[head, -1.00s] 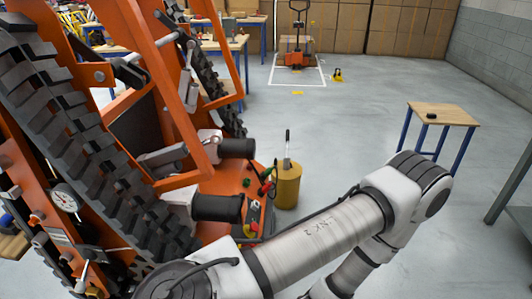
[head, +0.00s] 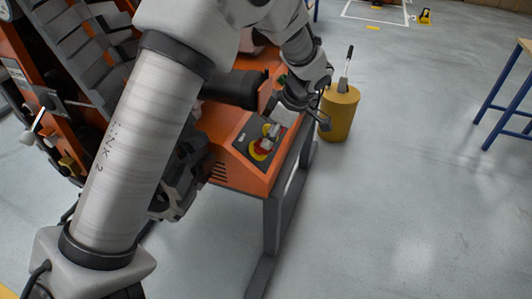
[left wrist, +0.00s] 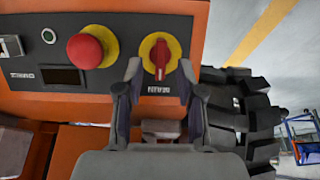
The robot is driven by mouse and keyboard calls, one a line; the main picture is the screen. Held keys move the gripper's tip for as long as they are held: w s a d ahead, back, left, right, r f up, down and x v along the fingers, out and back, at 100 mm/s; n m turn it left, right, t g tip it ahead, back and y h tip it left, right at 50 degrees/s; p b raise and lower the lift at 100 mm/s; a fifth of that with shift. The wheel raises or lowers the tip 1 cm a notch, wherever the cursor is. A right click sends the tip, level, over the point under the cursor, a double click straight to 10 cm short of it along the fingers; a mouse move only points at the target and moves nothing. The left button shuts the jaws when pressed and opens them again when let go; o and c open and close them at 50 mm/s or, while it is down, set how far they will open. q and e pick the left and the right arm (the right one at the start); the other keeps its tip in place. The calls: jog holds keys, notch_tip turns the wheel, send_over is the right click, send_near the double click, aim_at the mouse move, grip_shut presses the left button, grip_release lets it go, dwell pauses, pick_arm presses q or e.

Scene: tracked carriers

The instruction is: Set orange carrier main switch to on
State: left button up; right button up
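In the left wrist view the main switch (left wrist: 160,58) is a red rotary knob on a yellow round plate, its handle upright in the picture. My left gripper (left wrist: 160,75) is open, with one finger at each lower side of the switch and a gap between. No contact with the knob shows. In the head view the left gripper (head: 275,133) is over the sloped control panel (head: 243,141) of the orange carrier (head: 240,178). A red-and-yellow control is partly covered there; I cannot tell which one.
A red emergency-stop button (left wrist: 85,50) on yellow sits left of the switch, beside a small round button (left wrist: 48,36). Black track links (left wrist: 255,120) lie right of the panel. A yellow canister (head: 340,115) with a handle stands behind the gripper.

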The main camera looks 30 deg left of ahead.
pick_arm(q)
jog(key=b+x, duration=0.1)
jog(key=x, duration=0.3)
jog(key=shift+d, duration=0.1)
jog(key=shift+c, duration=0.3)
grip_shut()
